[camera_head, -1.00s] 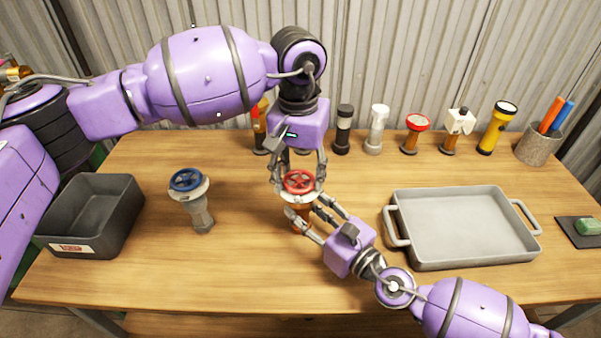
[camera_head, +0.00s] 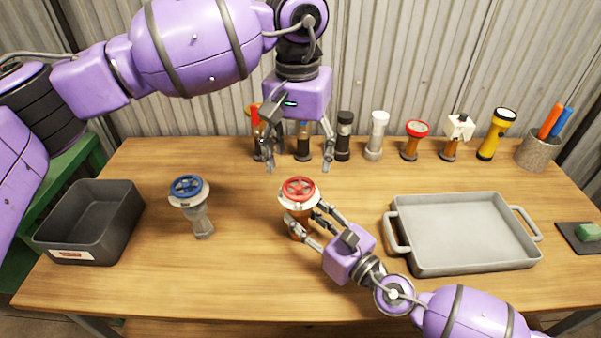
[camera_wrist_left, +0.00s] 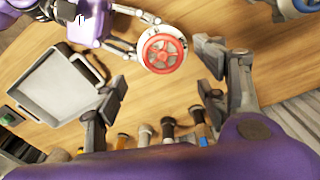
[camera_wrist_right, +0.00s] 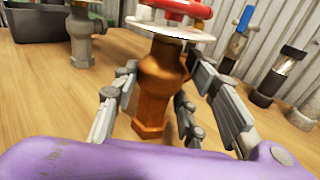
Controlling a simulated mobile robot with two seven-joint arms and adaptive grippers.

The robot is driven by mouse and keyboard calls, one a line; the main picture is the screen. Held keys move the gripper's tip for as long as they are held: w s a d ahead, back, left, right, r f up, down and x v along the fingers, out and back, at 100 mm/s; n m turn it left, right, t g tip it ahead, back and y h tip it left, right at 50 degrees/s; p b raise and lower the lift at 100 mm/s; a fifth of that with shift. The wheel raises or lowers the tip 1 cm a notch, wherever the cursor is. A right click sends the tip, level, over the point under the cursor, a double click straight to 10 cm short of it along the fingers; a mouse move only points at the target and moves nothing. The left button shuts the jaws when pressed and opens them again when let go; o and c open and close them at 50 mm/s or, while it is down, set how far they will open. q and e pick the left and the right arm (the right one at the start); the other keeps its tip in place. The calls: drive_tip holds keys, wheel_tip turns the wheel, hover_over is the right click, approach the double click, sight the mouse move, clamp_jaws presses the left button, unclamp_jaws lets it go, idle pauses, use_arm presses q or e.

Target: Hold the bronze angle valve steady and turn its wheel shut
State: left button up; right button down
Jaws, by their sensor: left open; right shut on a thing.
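The bronze angle valve (camera_wrist_right: 160,80) stands upright on the table, with a white collar and a red wheel (camera_head: 299,189) on top. My right gripper (camera_head: 302,222) is shut on its bronze body from the lower right, below the wheel. In the left wrist view the red wheel (camera_wrist_left: 162,53) shows from above, between and beyond the fingers. My left gripper (camera_head: 298,168) is open and empty, raised behind and above the wheel, fingers pointing down and apart from it. A second valve, grey with a blue wheel (camera_head: 187,187), stands to the left.
A dark grey bin (camera_head: 90,225) is at the left, and a grey tray (camera_head: 460,265) with handles is at the right.

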drive_tip(key=shift+d+f, duration=0.1)
use_arm(q)
wheel_tip(320, 180, up, 5)
drive_tip(key=shift+r, duration=0.15)
use_arm(e)
drive_tip(key=c, duration=1)
unclamp_jaws()
